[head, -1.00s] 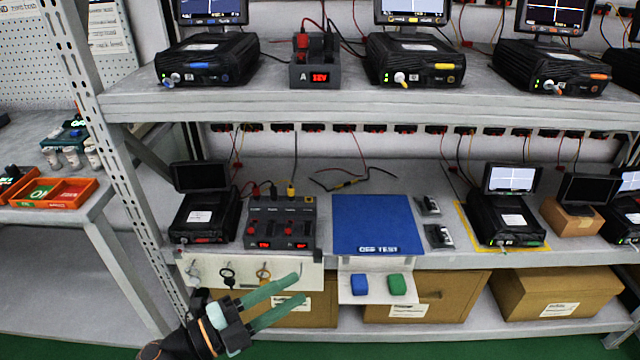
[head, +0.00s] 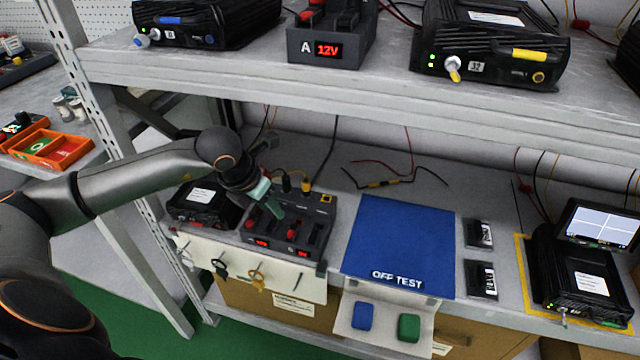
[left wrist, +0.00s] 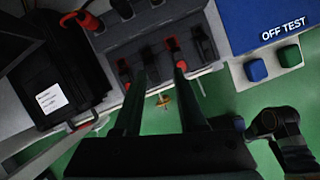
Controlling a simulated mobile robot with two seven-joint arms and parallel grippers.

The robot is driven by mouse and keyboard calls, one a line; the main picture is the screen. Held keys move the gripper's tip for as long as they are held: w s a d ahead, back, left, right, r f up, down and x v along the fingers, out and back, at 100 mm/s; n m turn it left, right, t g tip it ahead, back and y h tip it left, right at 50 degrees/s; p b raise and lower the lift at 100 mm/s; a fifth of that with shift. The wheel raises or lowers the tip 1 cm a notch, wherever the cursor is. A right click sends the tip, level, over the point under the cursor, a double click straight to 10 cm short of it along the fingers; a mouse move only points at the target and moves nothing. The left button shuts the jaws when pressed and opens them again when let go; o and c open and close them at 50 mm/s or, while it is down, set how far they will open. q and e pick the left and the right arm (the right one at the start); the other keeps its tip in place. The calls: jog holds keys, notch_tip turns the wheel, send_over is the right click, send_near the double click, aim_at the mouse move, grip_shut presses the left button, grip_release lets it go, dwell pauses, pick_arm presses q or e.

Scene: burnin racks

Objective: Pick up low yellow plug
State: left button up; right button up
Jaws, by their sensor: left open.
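The low yellow plug (head: 306,185) stands upright at the back of the dark two-channel power unit (head: 318,225) on the lower shelf, with a yellow wire from its top. A black plug (head: 286,184) is just left of it. My left gripper (head: 273,207) is over the left part of this unit, to the left of and in front of the yellow plug, apart from it. Its green fingers are open and empty. In the left wrist view the open fingers (left wrist: 156,72) point at the unit's front part with its red levers; the yellow plug is not clear there. My right gripper is not in view.
The upper shelf (head: 200,72) runs above my left forearm. A black box (head: 200,205) sits left of the unit. A blue mat (head: 400,240) lies to its right, and loose wires (head: 385,183) lie behind the mat. Keys hang on the white front panel (head: 300,283).

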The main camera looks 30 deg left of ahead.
aim_at(305, 182)
pick_arm(q)
jog(key=w, duration=0.7)
jog(key=shift+w+d, duration=0.35)
jog(key=w, duration=0.3)
jog(key=shift+d, duration=0.2)
jog(key=shift+x, duration=1.15)
jog(key=shift+w+f, duration=0.3)
jog(key=shift+f, duration=0.05)
grip_shut()
